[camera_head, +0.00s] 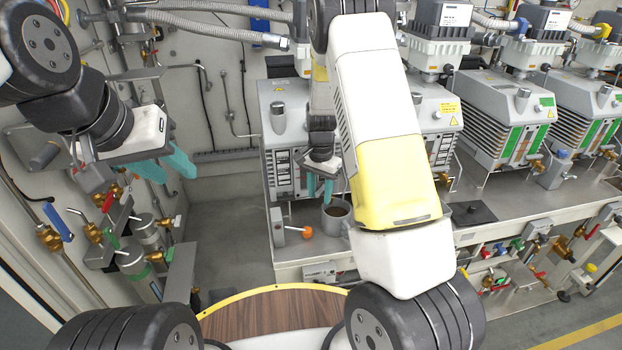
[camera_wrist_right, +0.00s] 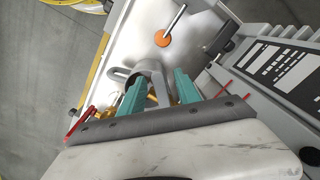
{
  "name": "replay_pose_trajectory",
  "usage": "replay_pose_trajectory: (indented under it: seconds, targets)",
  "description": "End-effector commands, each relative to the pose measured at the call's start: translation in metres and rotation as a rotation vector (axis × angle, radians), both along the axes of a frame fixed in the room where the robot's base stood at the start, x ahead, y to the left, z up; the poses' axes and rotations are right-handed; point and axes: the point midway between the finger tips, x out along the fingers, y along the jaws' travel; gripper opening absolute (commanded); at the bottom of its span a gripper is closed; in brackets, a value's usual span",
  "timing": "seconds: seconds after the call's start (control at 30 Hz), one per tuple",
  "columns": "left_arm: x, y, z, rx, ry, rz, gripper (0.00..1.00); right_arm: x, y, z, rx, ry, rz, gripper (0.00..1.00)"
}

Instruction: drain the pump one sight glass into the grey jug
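My left gripper (camera_head: 172,172) is open and empty at the left, away from the bench. I cannot make out the sight glass.
An orange knob (camera_head: 306,232) on a rod lies left of the jug and shows in the wrist view (camera_wrist_right: 162,38). Valves and pipes (camera_head: 145,235) crowd the left wall. More pumps (camera_head: 498,115) fill the bench to the right. Open floor (camera_head: 228,225) lies left of the bench.

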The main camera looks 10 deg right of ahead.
Motion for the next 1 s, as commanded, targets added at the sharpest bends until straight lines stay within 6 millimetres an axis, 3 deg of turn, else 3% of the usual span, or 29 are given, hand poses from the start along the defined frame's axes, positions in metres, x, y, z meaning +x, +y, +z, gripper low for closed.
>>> replay_pose_trajectory:
  seconds: [0.4,0.8,1.0]
  targets:
    - [0.0,0.0,0.0,0.0,0.0,0.0,0.36,0.0,0.0,0.017,0.0,-0.001,0.0,0.39]
    - [0.0,0.0,0.0,0.0,0.0,0.0,0.36,0.0,0.0,0.019,0.0,-0.001,0.0,0.39]
    - [0.0,0.0,0.0,0.0,0.0,0.0,0.36,0.001,0.0,0.037,0.0,-0.004,0.001,0.39]
